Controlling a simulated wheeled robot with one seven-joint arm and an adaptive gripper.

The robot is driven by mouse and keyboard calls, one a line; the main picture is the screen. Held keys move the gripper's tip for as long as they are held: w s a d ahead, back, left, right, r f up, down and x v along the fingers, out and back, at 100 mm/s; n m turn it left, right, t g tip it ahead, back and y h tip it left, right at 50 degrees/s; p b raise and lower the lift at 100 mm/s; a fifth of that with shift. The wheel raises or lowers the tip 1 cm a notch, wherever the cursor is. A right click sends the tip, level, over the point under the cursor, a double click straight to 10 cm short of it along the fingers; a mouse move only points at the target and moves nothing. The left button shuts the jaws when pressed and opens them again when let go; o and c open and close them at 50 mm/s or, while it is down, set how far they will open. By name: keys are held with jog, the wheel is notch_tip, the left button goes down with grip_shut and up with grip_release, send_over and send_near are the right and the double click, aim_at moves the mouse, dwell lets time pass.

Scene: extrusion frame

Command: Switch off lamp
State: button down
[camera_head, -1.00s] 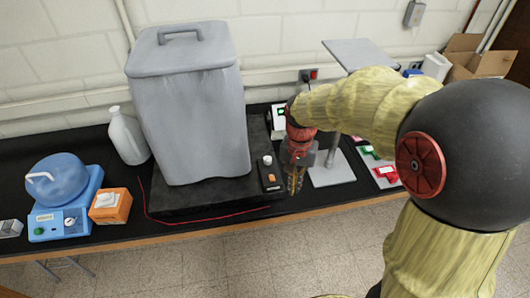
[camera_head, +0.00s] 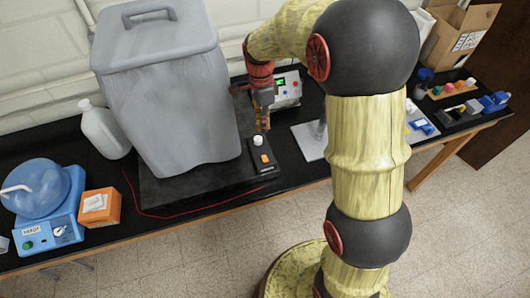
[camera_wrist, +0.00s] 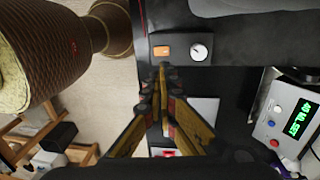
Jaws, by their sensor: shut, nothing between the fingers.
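A small black control box (camera_head: 262,157) with an orange rocker switch (camera_head: 265,158) and a round white knob (camera_head: 258,141) lies by the right end of the dark platform. In the wrist view its switch (camera_wrist: 162,51) is left of the knob (camera_wrist: 199,52). In the wrist view the closed fingertips (camera_wrist: 163,70) appear just below the orange switch. I cannot tell whether they touch the box. I cannot make out a lamp for certain.
A large grey lidded container (camera_head: 165,90) stands on the platform just left of the box. A meter with a green display (camera_head: 287,88) is behind my gripper. A grey stand base (camera_head: 310,141) is to the right. A red cord (camera_head: 180,216) runs along the front.

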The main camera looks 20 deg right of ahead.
aim_at(266, 159)
jog(key=f, duration=0.4)
jog(key=s+f, duration=0.1)
jog(key=f, duration=0.9)
jog(key=shift+s, duration=0.4)
